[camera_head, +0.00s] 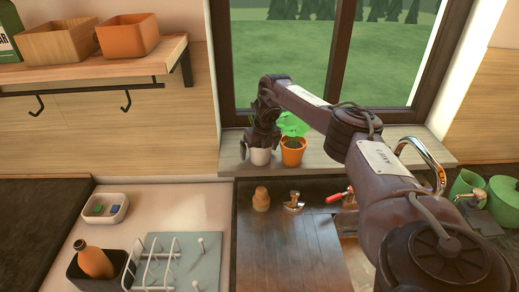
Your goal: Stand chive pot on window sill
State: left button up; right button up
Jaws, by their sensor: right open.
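A small pale pot (260,157) stands upright on the window sill (345,157), below my right gripper (260,149). The gripper is open, with its fingers at the two sides of the pot's top. I cannot tell whether they touch it. The gripper hides whatever grows in this pot, so I cannot confirm that it is the chive pot. Close to its right, an orange pot (292,157) with a broad-leaved green plant (291,124) stands on the sill. My left gripper is not in view.
The chrome tap (432,160) rises near the sill, beside my right arm. Green pots (503,196) stand at the right. A wooden cup (261,199) and a small metal item (293,201) are below the sill. A dish rack (155,265) and bottle (95,263) are at lower left.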

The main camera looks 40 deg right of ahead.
jog(key=shift+r, duration=0.1)
jog(key=b+v, duration=0.3)
jog(key=v, duration=0.3)
jog(key=shift+r, duration=0.25)
jog(key=p+v, duration=0.2)
jog(key=v, duration=0.3)
jog(key=shift+p, duration=0.4)
jog(key=shift+s+r, duration=0.2)
jog(key=shift+r, duration=0.15)
jog(key=shift+f, duration=0.1)
jog(key=shift+a, duration=0.1)
